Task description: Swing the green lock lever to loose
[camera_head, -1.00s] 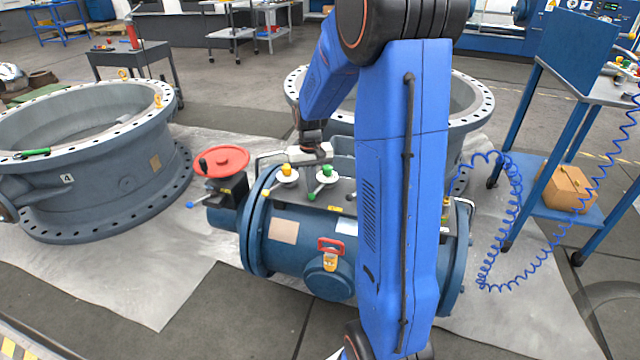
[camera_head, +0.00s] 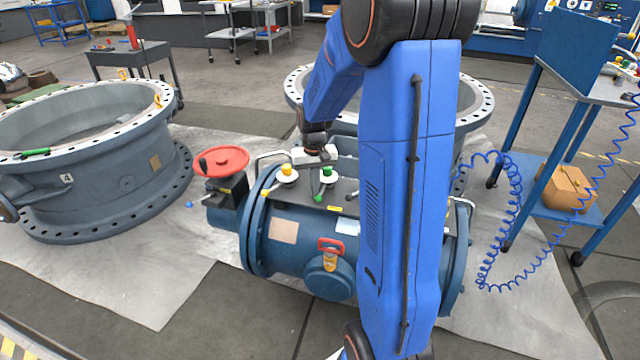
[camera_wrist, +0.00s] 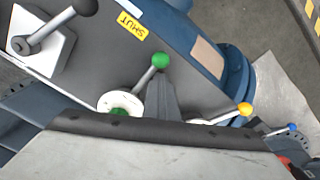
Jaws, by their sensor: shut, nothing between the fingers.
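The green lock lever is a thin rod with a green ball tip (camera_wrist: 160,61), running from a white round disc (camera_wrist: 119,103) with a green centre. In the head view its green hub cap (camera_head: 327,170) and lower green ball (camera_head: 318,198) show on top of the blue valve body (camera_head: 290,258). My gripper (camera_wrist: 161,98) is shut and empty. Its dark fingers point down right beside the lever's rod, on the yellow lever's side; whether they touch it I cannot tell. In the head view my gripper (camera_head: 317,181) is partly hidden between the discs.
A yellow-tipped lever (camera_wrist: 244,108) stands close on the other side of my fingers. A yellow SHUT label (camera_wrist: 131,25) and a dark-handled square stem (camera_wrist: 45,40) are nearby.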

